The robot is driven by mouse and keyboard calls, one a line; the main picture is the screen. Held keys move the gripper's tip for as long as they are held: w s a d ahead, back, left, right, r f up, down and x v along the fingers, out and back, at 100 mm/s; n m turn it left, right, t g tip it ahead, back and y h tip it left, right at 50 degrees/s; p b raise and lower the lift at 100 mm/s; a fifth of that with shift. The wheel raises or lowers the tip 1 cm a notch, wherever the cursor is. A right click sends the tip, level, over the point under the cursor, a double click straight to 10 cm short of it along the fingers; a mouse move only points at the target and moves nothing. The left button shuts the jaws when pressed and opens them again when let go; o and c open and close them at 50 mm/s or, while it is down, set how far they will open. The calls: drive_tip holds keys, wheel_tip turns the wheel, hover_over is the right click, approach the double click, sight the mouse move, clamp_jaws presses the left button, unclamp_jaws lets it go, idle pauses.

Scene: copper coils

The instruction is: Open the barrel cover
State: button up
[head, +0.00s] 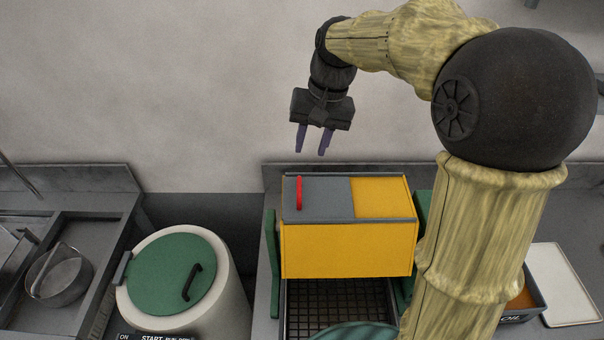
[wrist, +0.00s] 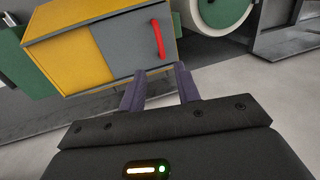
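A yellow box (head: 345,250) stands between green side supports over a dark grated basin. A grey panel (head: 328,200) with an upright red handle (head: 299,193) covers the left part of its top; the right part is yellow. The box (wrist: 85,55), panel (wrist: 125,50) and red handle (wrist: 158,39) also show in the wrist view. A round white drum (head: 240,300) at lower left has a closed green lid (head: 172,274) with a black handle. My gripper (head: 313,150) hangs above and behind the box, open and empty, apart from the red handle. Its purple fingers (wrist: 160,85) point towards the box.
A sink counter with a metal pot (head: 60,274) is at the left. A pale tray (head: 563,283) and a container marked OIL (head: 522,302) lie at the right, partly behind my arm. The space around my gripper is clear, with a plain wall behind.

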sight(300, 184)
drive_tip(key=f, duration=0.3)
drive_tip(key=a+f+p, duration=0.1)
drive_tip(key=f, duration=0.3)
drive_tip(key=a+f+p, duration=0.1)
drive_tip(key=f, duration=0.2)
drive_tip(key=shift+a+f, duration=0.1)
drive_tip(key=shift+f, duration=0.1)
clamp_jaws()
